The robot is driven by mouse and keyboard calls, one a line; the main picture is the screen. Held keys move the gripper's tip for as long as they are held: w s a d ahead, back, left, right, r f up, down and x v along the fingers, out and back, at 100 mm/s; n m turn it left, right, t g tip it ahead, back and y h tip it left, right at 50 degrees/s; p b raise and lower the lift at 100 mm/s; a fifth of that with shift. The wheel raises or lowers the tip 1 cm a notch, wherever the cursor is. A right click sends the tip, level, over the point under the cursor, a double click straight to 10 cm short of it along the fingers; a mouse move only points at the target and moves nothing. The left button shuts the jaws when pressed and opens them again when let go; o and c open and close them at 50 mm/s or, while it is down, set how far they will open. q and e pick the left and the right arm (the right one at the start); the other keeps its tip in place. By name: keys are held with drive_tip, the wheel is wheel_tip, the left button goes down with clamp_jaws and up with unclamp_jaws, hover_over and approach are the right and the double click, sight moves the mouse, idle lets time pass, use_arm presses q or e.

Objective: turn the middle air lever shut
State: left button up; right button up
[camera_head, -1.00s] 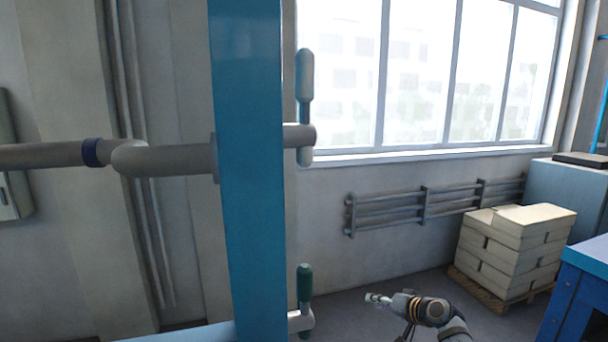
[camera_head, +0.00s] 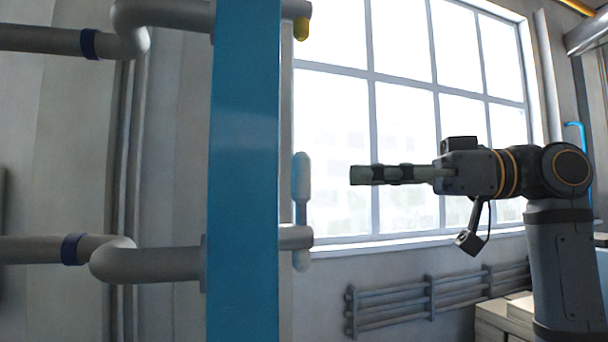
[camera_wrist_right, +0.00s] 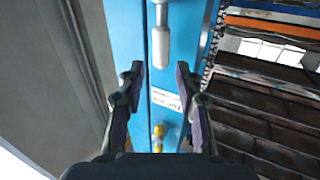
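The middle air lever (camera_head: 301,178) has a light grey handle standing upright on the end of a grey pipe, at the right side of the blue post (camera_head: 243,190). In the right wrist view the light grey handle (camera_wrist_right: 161,47) shows near the top centre, just beyond the fingertips. My right gripper (camera_head: 358,175) is level and points left at the handle, with a gap between. In the right wrist view the right gripper (camera_wrist_right: 158,76) is open and empty, its fingers on either side of the handle's line. My left gripper is not in view.
A yellow-handled lever (camera_head: 301,28) is at the top of the post, and it also shows in the right wrist view (camera_wrist_right: 158,131). Grey pipes (camera_head: 150,262) run left of the post. A window (camera_head: 410,110) and wall rails (camera_head: 440,300) lie behind. A label (camera_wrist_right: 166,99) is on the post.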

sight(302, 195)
drive_tip(key=a+p, duration=0.1)
drive_tip(key=a, duration=0.2)
drive_tip(key=a+p, duration=0.1)
drive_tip(key=a, duration=0.1)
drive_tip(key=w+a, duration=0.1)
drive_tip(key=a, duration=0.2)
drive_tip(key=shift+a+r+p, duration=0.2)
drive_tip(key=shift+a+p, duration=0.1)
drive_tip(key=shift+p, duration=0.1)
drive_tip(key=shift+w+a+f, duration=0.1)
drive_tip(key=shift+a, duration=0.2)
clamp_jaws()
